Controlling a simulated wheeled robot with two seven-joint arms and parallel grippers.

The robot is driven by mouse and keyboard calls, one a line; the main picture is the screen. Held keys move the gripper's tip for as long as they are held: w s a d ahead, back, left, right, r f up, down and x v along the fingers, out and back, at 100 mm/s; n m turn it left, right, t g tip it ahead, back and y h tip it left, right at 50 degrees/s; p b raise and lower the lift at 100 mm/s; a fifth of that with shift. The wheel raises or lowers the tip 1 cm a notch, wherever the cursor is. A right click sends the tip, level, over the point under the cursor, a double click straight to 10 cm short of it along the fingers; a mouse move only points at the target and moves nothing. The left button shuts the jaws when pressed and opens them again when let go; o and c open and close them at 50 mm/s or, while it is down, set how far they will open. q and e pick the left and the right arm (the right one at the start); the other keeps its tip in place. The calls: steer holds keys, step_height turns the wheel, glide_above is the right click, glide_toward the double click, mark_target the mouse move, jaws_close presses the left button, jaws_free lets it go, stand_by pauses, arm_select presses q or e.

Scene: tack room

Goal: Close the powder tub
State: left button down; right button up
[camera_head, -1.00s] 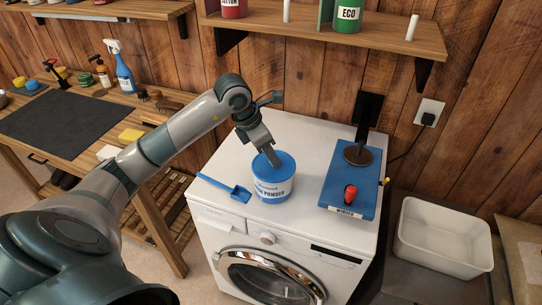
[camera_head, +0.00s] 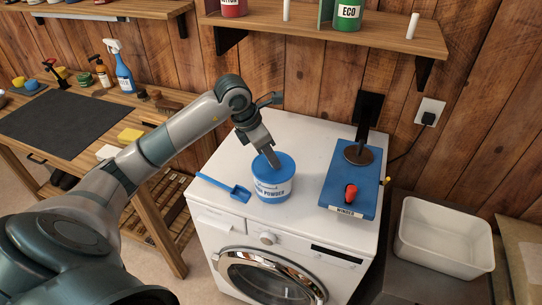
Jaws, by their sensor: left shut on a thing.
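The powder tub (camera_head: 272,188) is a white and blue round tub with a "POWDER" label, upright on top of the white washing machine. Its blue lid (camera_head: 284,164) covers the top of the tub, and I see no clear gap at the rim facing me. My left gripper (camera_head: 273,160) reaches down from the back left and is shut on the lid, its fingertips at the middle of the lid's top. The fingers hide a small part of the lid. My right gripper is not in view.
A blue scoop (camera_head: 237,192) lies left of the tub on the washing machine (camera_head: 215,168). A blue board with a red-knobbed device (camera_head: 351,194) stands to the right. A white basin (camera_head: 445,236) is farther right. A wooden shelf (camera_head: 330,34) hangs above the back.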

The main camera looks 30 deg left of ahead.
arm_select(q)
steer(key=shift+f, duration=0.1)
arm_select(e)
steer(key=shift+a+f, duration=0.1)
arm_select(q)
steer(key=c, duration=1.5)
jaws_free()
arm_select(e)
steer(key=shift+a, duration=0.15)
arm_select(q)
steer(key=shift+b+v, duration=0.3)
steer(key=shift+v, duration=0.45)
steer(key=b+v, duration=0.3)
steer(key=v, duration=1.3)
steer(key=shift+a, duration=0.15)
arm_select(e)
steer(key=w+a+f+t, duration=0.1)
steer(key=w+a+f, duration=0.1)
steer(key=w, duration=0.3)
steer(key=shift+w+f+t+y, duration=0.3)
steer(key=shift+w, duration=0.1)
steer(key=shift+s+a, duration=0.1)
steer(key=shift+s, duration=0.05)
